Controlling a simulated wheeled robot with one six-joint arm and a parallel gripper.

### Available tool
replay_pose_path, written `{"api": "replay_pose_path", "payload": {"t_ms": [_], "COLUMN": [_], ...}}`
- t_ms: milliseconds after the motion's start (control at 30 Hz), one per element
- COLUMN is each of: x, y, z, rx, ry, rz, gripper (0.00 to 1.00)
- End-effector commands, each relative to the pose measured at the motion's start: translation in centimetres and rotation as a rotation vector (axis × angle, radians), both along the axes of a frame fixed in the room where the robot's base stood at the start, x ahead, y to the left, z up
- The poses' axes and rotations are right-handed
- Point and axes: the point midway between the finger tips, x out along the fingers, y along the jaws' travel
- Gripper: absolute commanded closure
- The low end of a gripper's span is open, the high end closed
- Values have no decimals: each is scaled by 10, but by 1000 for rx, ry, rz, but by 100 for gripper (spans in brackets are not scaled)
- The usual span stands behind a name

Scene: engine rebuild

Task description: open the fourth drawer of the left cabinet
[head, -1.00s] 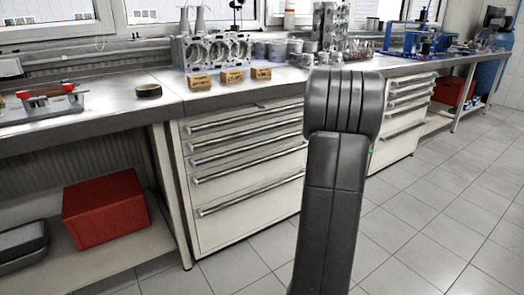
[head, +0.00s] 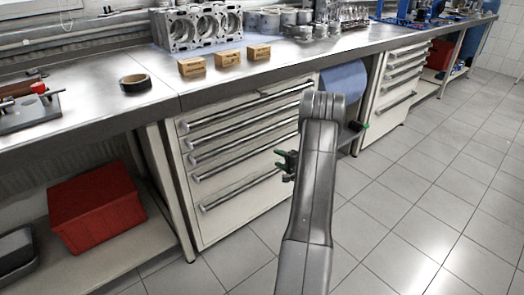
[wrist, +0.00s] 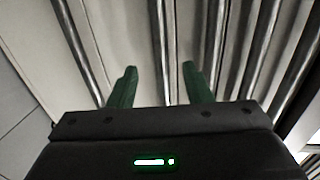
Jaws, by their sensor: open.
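The left cabinet (head: 225,222) is a pale cabinet under the bench, with a stack of drawers and long silver bar handles. All its drawers look shut. The fourth drawer (head: 240,174) is in the lower part of the stack, above the deep bottom one. My gripper (head: 283,164) is in front of the right part of the lower drawers, its green fingers apart and empty. In the wrist view the open fingers (wrist: 158,78) point at several parallel handle bars and drawer fronts.
A second drawer cabinet (head: 394,85) stands further right, past a blue roll (head: 343,80). A red box (head: 95,208) sits on the low shelf at left. The bench (head: 130,112) overhangs the drawers. The tiled floor (head: 430,190) is clear.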

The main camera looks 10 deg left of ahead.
Motion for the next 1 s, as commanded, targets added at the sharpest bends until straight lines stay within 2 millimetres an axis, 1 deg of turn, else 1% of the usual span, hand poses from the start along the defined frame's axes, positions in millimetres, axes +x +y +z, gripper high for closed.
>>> {"api": "replay_pose_path", "payload": {"t_ms": [33, 300, 400, 500, 700, 967, 1000], "x": [6, 41, 52, 60, 68, 68, 68], "y": [10, 54, 68, 77, 87, 87, 87], "z": [-5, -16, -19, -21, -22, -22, -22], "rx": [0, -1, -1, 0, -1, -1, -1], "ry": [-2, -3, -3, -2, -2, -1, -1], "rz": [3, 2, 1, 0, -1, -2, -2], "gripper": [55, 55, 55, 55, 55, 55, 61]}}
